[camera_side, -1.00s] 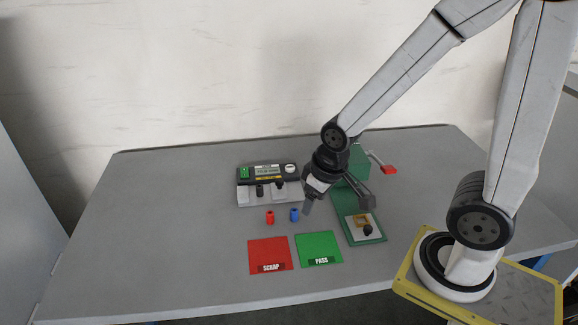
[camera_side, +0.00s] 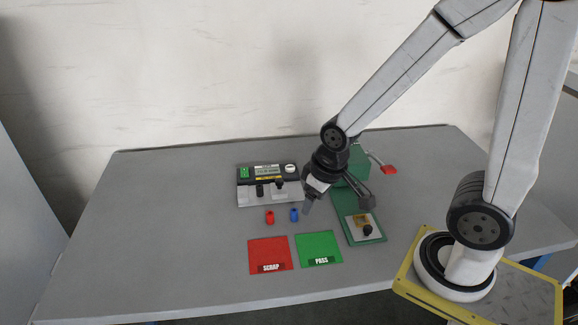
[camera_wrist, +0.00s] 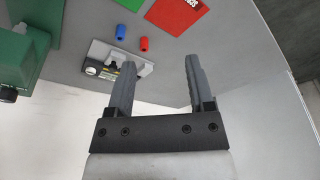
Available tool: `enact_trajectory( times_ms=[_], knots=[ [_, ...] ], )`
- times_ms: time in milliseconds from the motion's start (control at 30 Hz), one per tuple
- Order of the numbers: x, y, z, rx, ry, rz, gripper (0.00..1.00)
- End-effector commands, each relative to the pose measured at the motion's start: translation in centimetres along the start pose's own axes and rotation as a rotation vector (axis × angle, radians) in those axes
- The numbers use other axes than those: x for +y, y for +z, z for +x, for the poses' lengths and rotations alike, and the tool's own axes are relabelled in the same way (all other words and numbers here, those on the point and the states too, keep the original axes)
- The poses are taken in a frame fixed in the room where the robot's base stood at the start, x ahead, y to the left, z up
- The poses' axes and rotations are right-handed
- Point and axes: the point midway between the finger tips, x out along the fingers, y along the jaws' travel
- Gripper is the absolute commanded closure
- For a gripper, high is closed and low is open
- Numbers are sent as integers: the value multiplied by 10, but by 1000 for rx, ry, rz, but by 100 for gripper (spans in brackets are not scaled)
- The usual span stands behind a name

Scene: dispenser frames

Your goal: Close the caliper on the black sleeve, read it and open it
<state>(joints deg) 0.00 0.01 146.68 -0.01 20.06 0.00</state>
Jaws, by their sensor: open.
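The caliper (camera_side: 246,198) is a grey and black bench unit with a small display and a green patch, standing toward the back of the table. The black sleeve (camera_side: 260,190) stands upright at its front, left of a dark knob on the slider (camera_side: 279,186). I cannot tell whether the jaws touch the sleeve. My gripper (camera_side: 338,207) is open and empty, above the table to the right of the caliper. In the wrist view the open fingers (camera_wrist: 157,75) show, and the caliper (camera_wrist: 98,58) is partly hidden behind the left finger.
A red sleeve (camera_side: 269,217) and a blue sleeve (camera_side: 294,215) stand in front of the caliper. A red SCRAP mat (camera_side: 268,252) and a green PASS mat (camera_side: 319,246) lie nearer. The table's left side is clear.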

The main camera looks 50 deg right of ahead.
Motion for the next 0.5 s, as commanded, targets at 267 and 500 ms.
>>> enact_trajectory(
  times_ms=[267, 500],
  knots=[
    [0, 0, 0, 1, 0, 1, 54],
    [16, -12, 8, 32, 25, 75, 100]
  ],
)
